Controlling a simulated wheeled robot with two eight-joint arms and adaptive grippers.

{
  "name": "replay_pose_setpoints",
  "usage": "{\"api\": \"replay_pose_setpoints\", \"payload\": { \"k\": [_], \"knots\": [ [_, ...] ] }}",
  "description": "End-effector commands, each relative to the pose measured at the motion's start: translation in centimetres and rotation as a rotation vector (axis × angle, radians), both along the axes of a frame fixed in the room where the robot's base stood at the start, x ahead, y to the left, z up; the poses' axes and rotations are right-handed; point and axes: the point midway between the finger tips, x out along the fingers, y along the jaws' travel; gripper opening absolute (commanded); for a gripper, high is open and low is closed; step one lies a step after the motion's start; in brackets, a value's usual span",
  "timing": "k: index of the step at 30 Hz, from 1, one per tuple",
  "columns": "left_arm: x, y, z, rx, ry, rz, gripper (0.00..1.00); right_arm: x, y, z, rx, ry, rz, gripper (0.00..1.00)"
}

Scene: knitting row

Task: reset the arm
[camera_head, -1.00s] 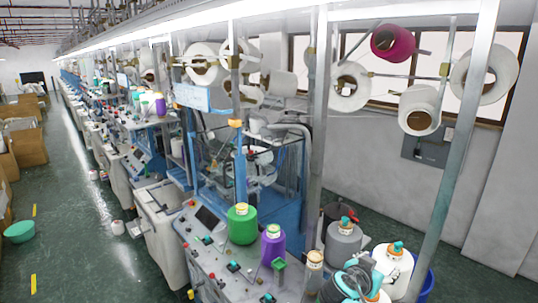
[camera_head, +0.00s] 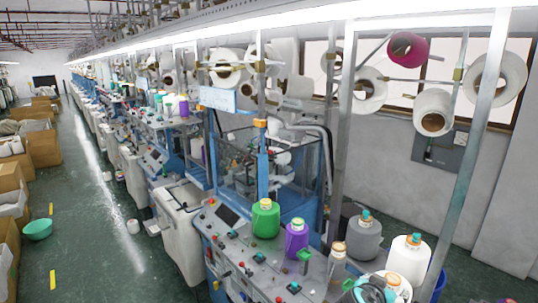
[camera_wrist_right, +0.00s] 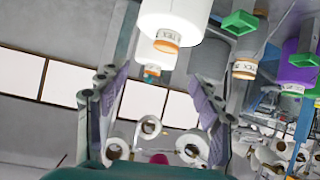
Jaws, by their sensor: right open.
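My right gripper (camera_head: 374,292) shows only in part at the bottom edge of the head view, in front of the white yarn cones. In the right wrist view its two purple-padded fingers (camera_wrist_right: 153,88) stand wide apart with nothing between them. That view is turned upside down. A white yarn cone (camera_wrist_right: 178,18) hangs into it from the top, beyond the fingers; I cannot tell how far off. My left gripper is not in view.
The machine bed holds a green cone (camera_head: 265,220) and a purple cone (camera_head: 296,240). A grey cone (camera_head: 365,240) and a white cone (camera_head: 408,262) stand at the right by a metal post (camera_head: 462,170).

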Motion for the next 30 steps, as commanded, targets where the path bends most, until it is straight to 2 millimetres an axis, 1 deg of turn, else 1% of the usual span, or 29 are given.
{"api": "replay_pose_setpoints", "payload": {
  "k": [1, 5, 11, 14, 18, 24, 25, 27, 30],
  "knots": [
    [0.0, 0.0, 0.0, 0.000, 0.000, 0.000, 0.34, -0.8, 0.2, -0.3, 0.010, 0.023, 0.015, 0.65],
    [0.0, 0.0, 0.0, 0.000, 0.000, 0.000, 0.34, -3.1, 1.1, -1.5, 0.039, 0.102, 0.076, 0.65],
    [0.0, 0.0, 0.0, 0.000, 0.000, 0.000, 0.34, -7.7, 3.6, -3.8, 0.100, 0.234, 0.223, 0.65],
    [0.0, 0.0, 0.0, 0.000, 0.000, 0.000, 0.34, -10.4, 5.5, -5.2, 0.135, 0.296, 0.327, 0.65],
    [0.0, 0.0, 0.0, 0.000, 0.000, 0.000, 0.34, -13.9, 8.5, -6.9, 0.181, 0.357, 0.489, 0.65],
    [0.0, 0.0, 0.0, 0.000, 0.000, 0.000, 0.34, -17.8, 12.6, -8.8, 0.224, 0.385, 0.708, 0.65],
    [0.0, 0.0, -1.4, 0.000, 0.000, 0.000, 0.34, -17.5, 12.5, -10.1, 0.222, 0.386, 0.703, 0.65],
    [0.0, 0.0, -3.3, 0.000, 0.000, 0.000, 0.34, -17.4, 12.4, -11.8, 0.220, 0.386, 0.700, 0.65],
    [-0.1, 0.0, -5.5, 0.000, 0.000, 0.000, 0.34, -17.4, 12.4, -14.1, 0.219, 0.385, 0.700, 0.65]
  ]
}}
